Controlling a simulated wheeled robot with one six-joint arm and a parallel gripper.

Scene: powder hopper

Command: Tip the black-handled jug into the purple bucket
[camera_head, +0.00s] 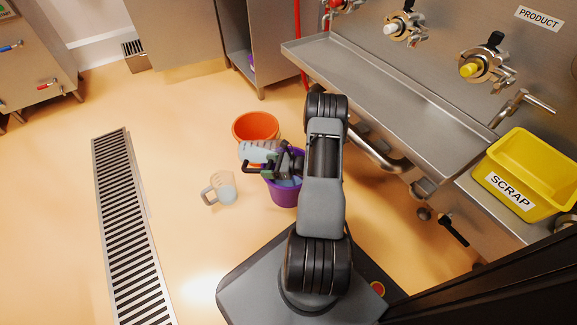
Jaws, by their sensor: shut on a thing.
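The clear jug (258,151) with a black handle (252,168) is held in the air at the near side of the orange bucket. It looks tilted over, but its mouth and contents are hard to make out. My gripper (278,166) is shut on this jug, above the purple bucket. The purple bucket (284,194) stands on the floor, partly hidden by my gripper and arm. Something pale bluish shows inside its rim.
An orange bucket (255,124) stands just behind. A clear jug with a grey handle (223,188) stands on the floor to the left. A steel trough (390,90) and a yellow SCRAP bin (520,180) are at right. Floor around the drain grate (125,220) is clear.

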